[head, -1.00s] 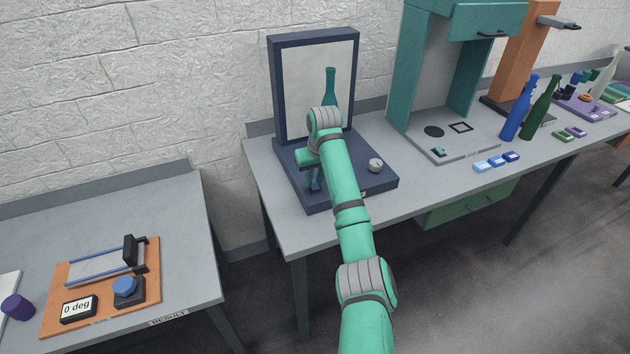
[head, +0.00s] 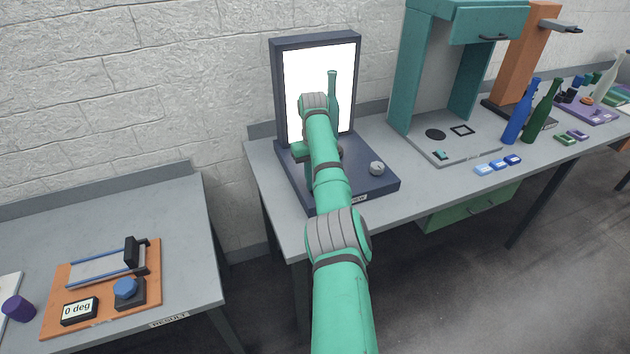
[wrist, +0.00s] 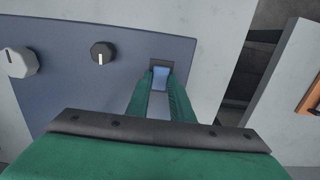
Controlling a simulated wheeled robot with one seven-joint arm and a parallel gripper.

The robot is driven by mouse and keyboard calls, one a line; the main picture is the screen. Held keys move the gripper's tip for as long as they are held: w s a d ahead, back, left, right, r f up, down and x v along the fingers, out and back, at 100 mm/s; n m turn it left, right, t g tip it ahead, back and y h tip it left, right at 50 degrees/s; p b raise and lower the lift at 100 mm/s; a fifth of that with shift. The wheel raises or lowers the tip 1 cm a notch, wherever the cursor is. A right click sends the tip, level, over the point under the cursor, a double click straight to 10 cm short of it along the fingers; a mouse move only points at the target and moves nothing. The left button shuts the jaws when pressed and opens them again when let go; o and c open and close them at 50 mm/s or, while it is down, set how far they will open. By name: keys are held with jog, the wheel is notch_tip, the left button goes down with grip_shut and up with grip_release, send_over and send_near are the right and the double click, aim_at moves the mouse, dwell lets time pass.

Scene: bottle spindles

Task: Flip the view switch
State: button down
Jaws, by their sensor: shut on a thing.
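The view station has a dark navy base (head: 372,186) and an upright framed screen (head: 304,78), which glows bright white. A teal bottle (head: 333,90) stands in front of the screen, partly hidden by my arm. In the wrist view, the blue view switch (wrist: 161,75) sits in a dark frame near the base's edge. My gripper (wrist: 160,88) has its two green fingers closed at the switch, one on each side. In the head view my arm hides the switch and most of my gripper.
A light grey knob (head: 376,168) is on the base; it also shows in the wrist view (wrist: 20,62) beside a black knob (wrist: 102,52). A teal stand (head: 405,80) and blue blocks (head: 497,164) are to the right. A lower table with an orange board (head: 60,290) is at left.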

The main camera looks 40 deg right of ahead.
jog(key=shift+r, duration=0.1)
jog(key=c, duration=1.6)
grip_release()
jog(key=shift+o, duration=0.2)
notch_tip(320, 180, up, 11)
jog(key=shift+w, duration=0.25)
